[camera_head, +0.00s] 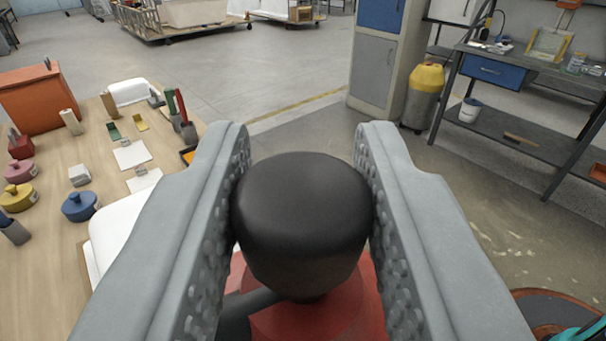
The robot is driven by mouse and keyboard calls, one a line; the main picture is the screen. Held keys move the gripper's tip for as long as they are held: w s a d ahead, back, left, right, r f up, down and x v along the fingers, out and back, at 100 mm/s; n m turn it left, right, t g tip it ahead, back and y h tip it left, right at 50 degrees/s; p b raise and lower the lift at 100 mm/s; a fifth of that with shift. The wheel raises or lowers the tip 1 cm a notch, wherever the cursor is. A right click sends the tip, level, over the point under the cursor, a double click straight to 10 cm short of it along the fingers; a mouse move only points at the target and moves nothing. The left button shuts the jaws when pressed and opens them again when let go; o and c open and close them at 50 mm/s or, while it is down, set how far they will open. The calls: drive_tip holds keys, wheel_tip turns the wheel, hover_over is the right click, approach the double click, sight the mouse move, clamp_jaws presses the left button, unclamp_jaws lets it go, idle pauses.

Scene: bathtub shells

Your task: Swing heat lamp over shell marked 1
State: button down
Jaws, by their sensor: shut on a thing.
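My gripper (303,160) is shut on a rounded black knob (303,215), with one grey ridged finger pressed on each side. Below the knob is a red round body (320,318), partly hidden by the knob and fingers; a dark arm-like piece runs off to its lower left. They look like parts of the heat lamp, but I cannot tell for sure. A white curved piece (112,225), perhaps a shell, shows at the left behind the left finger and is mostly hidden. No mark 1 can be read.
A wooden table (60,270) at the left holds an orange box (40,97), a white piece (133,91), pink, yellow and blue round weights, and small tools. A grey cabinet (375,75), yellow canister (423,95) and shelf bench (520,130) stand behind. The middle floor is clear.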

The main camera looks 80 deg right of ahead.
drive_tip(key=shift+s+a+r, duration=0.1)
drive_tip(key=shift+a, duration=0.05)
drive_tip(key=c, duration=1.1)
unclamp_jaws()
drive_tip(key=shift+a, duration=0.1)
